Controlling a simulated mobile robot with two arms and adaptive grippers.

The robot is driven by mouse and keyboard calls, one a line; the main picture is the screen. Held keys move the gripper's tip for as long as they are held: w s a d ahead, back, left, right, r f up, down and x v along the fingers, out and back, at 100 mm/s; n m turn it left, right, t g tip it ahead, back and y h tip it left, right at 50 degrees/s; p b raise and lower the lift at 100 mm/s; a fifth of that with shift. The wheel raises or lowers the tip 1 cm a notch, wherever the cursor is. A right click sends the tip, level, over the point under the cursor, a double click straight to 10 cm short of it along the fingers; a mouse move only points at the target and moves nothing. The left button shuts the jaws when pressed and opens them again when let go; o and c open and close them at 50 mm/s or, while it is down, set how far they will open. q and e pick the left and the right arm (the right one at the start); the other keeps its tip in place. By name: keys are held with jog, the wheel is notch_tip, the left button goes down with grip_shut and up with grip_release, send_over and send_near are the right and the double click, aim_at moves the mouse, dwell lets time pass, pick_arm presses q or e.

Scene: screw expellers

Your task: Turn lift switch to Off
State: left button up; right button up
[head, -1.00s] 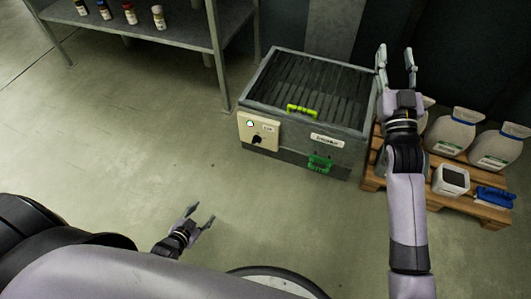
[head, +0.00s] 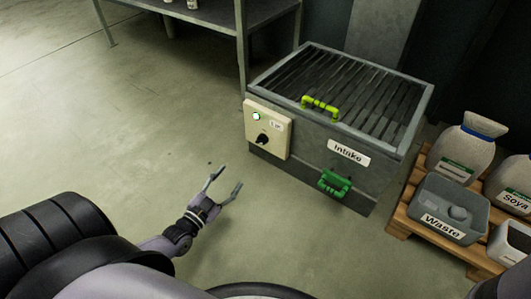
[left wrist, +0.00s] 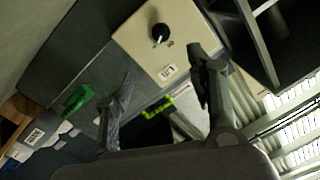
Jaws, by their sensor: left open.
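The lift switch (head: 263,139) is a black rotary knob on a cream control panel (head: 282,135) at the left of the grey intake box's front. A small label and a pale round button or lamp are above it. In the left wrist view the knob (left wrist: 160,33) has its white pointer toward small markings too fine to read, so I cannot tell its setting. My left gripper (head: 229,178) is open and empty, below and left of the panel, apart from it. In the left wrist view its spread fingers (left wrist: 163,80) frame the panel's label. My right gripper is out of view.
The intake box (head: 310,160) has a slatted top, a lime handle (head: 320,106) and a green handle (head: 334,183). A metal shelf (head: 242,45) stands behind left. A pallet (head: 398,228) with a grey Waste bin (head: 425,198) and sacks is at right. Floor at left is clear.

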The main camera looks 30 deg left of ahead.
aim_at(259, 143)
pick_arm(q)
jog(key=w+b, duration=0.9)
jog(key=w, duration=0.8)
jog(key=shift+w, duration=0.2)
jog(key=c, duration=1.1)
jog(key=shift+c, duration=0.2)
